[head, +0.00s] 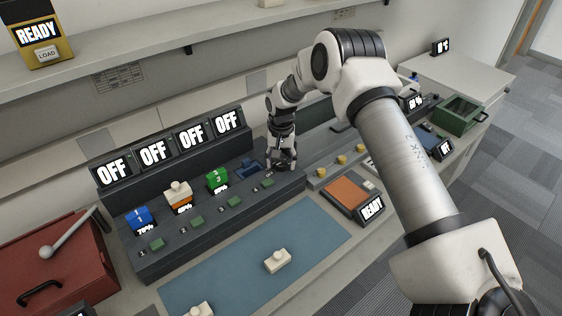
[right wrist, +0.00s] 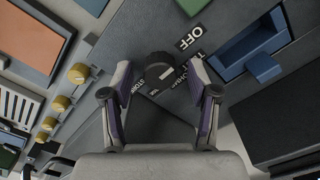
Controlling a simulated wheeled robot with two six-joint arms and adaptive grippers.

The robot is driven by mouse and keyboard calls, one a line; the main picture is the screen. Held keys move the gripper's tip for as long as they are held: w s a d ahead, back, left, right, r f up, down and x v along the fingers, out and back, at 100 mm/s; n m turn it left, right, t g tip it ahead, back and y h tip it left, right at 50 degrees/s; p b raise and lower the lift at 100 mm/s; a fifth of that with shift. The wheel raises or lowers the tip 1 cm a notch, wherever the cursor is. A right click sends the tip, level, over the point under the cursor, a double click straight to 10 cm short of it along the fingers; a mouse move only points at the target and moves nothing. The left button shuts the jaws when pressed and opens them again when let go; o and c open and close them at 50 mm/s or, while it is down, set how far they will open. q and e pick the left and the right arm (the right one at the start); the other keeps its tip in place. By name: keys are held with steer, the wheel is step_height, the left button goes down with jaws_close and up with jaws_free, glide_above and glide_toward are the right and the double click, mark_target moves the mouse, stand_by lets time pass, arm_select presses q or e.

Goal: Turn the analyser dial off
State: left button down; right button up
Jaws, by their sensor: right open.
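The dial is a round black knob (right wrist: 158,67) on a dark panel in the right wrist view. Printed labels surround it, among them a large OFF label (right wrist: 192,38) at upper right and one reading STORE at lower left. Which label the knob points at I cannot tell. My right gripper (head: 281,164) hangs over the right end of the dark grey console in the head view and hides the knob there. Its fingers are open (right wrist: 159,69), one on each side of the knob; contact does not show. My left gripper is not in view.
The console (head: 160,262) carries several OFF displays (head: 153,153), coloured blocks and a blue recess (right wrist: 262,65) close to the gripper. A row of yellow knobs (head: 341,159) and an orange pad (head: 347,194) lie to the right. A blue mat (head: 240,262) is in front.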

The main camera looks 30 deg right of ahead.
mark_target(281, 163)
step_height(281, 163, up, 12)
stand_by(0.3)
stand_by(0.3)
